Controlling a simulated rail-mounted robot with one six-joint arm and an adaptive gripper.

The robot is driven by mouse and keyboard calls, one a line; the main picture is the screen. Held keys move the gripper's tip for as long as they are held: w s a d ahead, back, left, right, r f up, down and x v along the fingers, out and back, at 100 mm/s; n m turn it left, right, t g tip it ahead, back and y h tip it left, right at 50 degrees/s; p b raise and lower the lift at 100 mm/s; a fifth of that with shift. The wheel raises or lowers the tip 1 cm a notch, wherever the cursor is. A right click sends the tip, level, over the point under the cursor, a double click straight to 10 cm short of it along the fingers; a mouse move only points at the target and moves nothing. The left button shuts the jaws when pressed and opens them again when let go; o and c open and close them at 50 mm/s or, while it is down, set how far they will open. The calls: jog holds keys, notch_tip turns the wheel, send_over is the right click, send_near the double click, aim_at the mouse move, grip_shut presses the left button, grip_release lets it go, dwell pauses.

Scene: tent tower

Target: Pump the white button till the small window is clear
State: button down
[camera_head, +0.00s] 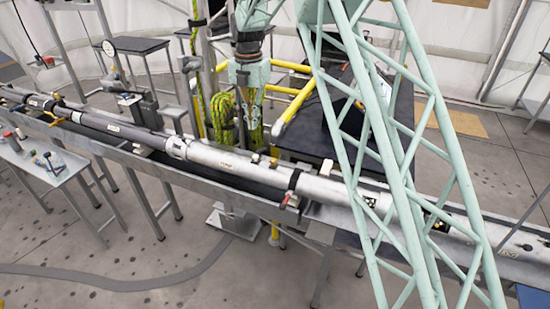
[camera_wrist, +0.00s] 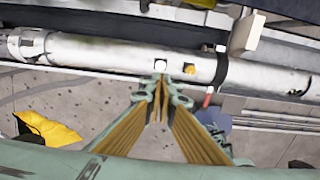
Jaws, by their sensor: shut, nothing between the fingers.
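A long white tube (camera_wrist: 110,58) runs across the wrist view, and it also lies in a metal trough in the head view (camera_head: 220,160). On it is a small white button (camera_wrist: 161,67), with a small orange-yellow spot (camera_wrist: 190,68) to its right. That spot may be the small window; I cannot tell for sure. My gripper (camera_wrist: 160,82) is shut and empty, its fingertips at the lower edge of the button in the picture. Whether they touch it is unclear. In the head view my gripper (camera_head: 254,146) points down at the tube.
A dark band (camera_wrist: 221,68) circles the tube right of the spot, near a pale block (camera_wrist: 247,33). Yellow-green rope (camera_head: 222,116) hangs beside my gripper. Yellow bars (camera_head: 294,105) and a dark table (camera_head: 310,140) stand behind the tube. A pale green lattice (camera_head: 400,150) crosses the right foreground.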

aim_at(255, 156)
jog(key=shift+w+r+b, duration=0.15)
jog(key=shift+r+b, duration=0.25)
jog(key=shift+r, duration=0.05)
jog(key=shift+f, duration=0.1)
jog(key=shift+f+p, duration=0.55)
jog(key=shift+f, duration=6.4)
